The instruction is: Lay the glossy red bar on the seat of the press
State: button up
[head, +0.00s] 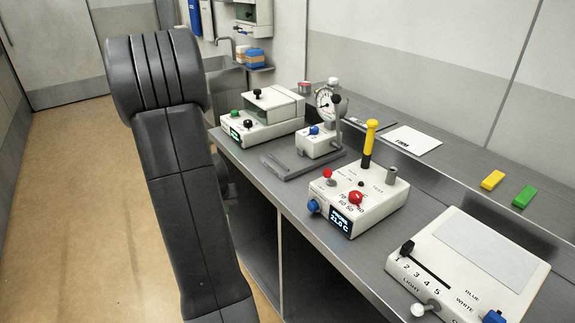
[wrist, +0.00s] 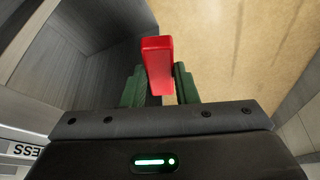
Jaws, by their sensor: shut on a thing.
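The glossy red bar (wrist: 157,62) is held between the green fingers of my gripper (wrist: 158,86) in the wrist view. The bar sticks out past the fingertips, over brown floor and a dark grey surface. My gripper is shut on it. The gripper and bar do not show in the head view, where my dark arm fills the left. What looks like the press (head: 317,142), with a round dial, black-knobbed lever and grey base, stands on the bench in the head view. I cannot make out its seat clearly.
A white box with a yellow handle (head: 358,200) stands nearer on the bench, and a slider box (head: 465,262) nearer still. A lidded box (head: 262,118) stands behind the press. Yellow (head: 492,180) and green (head: 525,196) bars lie on the back ledge.

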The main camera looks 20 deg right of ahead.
notch_tip(320, 180, down, 2)
jog(key=shift+f+b, duration=0.15)
jog(key=shift+b, duration=0.7)
jog(key=s+d+r+n, duration=0.2)
jog(key=d+r, duration=0.9)
jog(key=d, duration=0.1)
jog(key=s+d+r+n+y, duration=0.1)
jog(key=s+d+r, duration=0.2)
jog(key=d+r, duration=0.8)
jog(key=shift+d+n+p, duration=0.35)
jog(key=shift+d+n, duration=0.05)
jog(key=shift+d, duration=0.35)
